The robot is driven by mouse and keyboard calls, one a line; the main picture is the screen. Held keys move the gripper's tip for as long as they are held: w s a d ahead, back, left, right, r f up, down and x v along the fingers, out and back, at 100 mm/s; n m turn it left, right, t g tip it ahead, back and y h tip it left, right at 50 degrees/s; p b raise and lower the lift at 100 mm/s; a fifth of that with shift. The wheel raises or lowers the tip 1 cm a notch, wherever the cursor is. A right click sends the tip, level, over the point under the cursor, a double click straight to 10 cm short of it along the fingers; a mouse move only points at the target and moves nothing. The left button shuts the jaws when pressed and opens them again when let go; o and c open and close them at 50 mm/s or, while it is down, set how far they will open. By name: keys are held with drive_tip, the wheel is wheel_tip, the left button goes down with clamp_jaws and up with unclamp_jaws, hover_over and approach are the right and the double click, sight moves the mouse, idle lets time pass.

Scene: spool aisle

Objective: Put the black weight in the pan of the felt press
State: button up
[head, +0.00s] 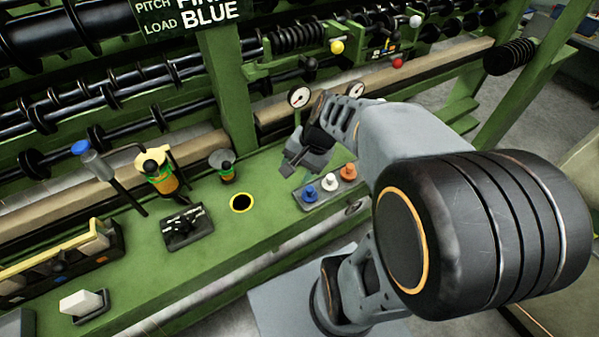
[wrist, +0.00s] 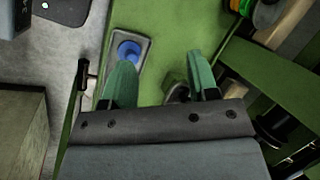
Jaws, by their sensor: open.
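My gripper (head: 291,165) is over the green bench, left of my forearm, with its jaws apart. In the wrist view, its two green fingers (wrist: 159,68) are spread and nothing is clamped between them. A small dark object (wrist: 178,92), possibly the black weight, sits on or over the bench between the fingers, close to the right one. Its lower part is hidden, and my gripper covers that spot in the head view. A yellow-topped device (head: 155,165) with dark bars and an orange-green body stands to the left. I cannot tell whether it is the felt press, and no pan is clear.
A grey tray (head: 305,207) with blue, white and orange knobs lies close to my gripper. A yellow-rimmed hole (head: 241,203), a small dark-topped spool (head: 225,165) and a black panel (head: 187,228) are farther left. Two white dials (head: 299,97) stand behind. The machine frame borders the bench.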

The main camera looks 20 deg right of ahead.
drive_tip(key=s+n+h, duration=0.1)
drive_tip(key=n, duration=0.2)
drive_tip(key=s+a+r+n+t+h, duration=0.1)
drive_tip(key=s+n, duration=0.1)
drive_tip(key=n, duration=0.1)
drive_tip(key=s+r+n+h, duration=0.1)
drive_tip(key=n+h, duration=0.1)
drive_tip(key=n, duration=0.1)
drive_tip(key=shift+s+a+r+n, duration=0.15)
drive_tip(key=shift+a+n, duration=0.15)
drive_tip(key=shift+a, duration=0.1)
wheel_tip(320, 180, up, 4)
drive_tip(key=p, duration=0.3)
drive_tip(key=shift+t, duration=0.3)
